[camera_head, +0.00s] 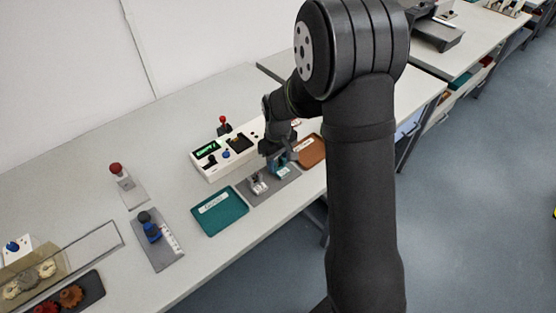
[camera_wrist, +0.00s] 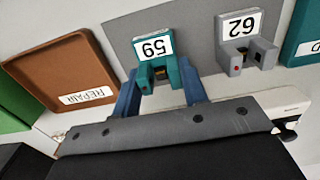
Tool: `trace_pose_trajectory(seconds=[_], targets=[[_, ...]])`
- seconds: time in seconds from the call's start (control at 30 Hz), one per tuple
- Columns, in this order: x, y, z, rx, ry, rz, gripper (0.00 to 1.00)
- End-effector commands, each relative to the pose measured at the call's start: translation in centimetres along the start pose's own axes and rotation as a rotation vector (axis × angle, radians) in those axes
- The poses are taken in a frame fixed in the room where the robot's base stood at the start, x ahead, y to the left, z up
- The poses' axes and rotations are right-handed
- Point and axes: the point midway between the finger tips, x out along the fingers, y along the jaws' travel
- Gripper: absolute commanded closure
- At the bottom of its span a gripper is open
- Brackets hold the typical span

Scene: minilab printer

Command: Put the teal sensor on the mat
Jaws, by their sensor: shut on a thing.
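The teal sensor (camera_wrist: 154,43), with a white number label, is between the blue fingers of my gripper (camera_wrist: 160,88), which is shut on it. In the head view the sensor (camera_head: 281,169) and my gripper (camera_head: 277,158) are at the right part of the grey mat (camera_head: 268,197). In the wrist view the sensor is over the left part of the mat (camera_wrist: 198,48); I cannot tell whether it touches it. A grey sensor (camera_wrist: 241,45) with a white label sits on the mat beside it, also visible in the head view (camera_head: 258,184).
A brown REPAIR tray (camera_wrist: 62,68) lies on one side of the mat and a teal tray (camera_head: 219,213) on the other. A white control box (camera_head: 215,160) stands behind. A grey plate with a blue-knobbed device (camera_head: 152,234) is farther left. The bench front edge is close.

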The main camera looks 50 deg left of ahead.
Motion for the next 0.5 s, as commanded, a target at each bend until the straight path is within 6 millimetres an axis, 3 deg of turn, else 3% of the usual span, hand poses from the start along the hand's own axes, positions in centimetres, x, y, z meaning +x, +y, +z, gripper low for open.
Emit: trace_pose_trajectory(seconds=[0.27,0.3,0.37,0.5], targets=[[0.3,0.02,-0.01,0.0,0.0,0.0,0.83],[0.24,0.03,-0.02,0.0,0.001,0.0,0.53],[0.23,0.03,-0.02,0.0,0.001,0.0,0.41],[0.22,0.03,-0.02,0.0,0.001,0.0,0.39]])
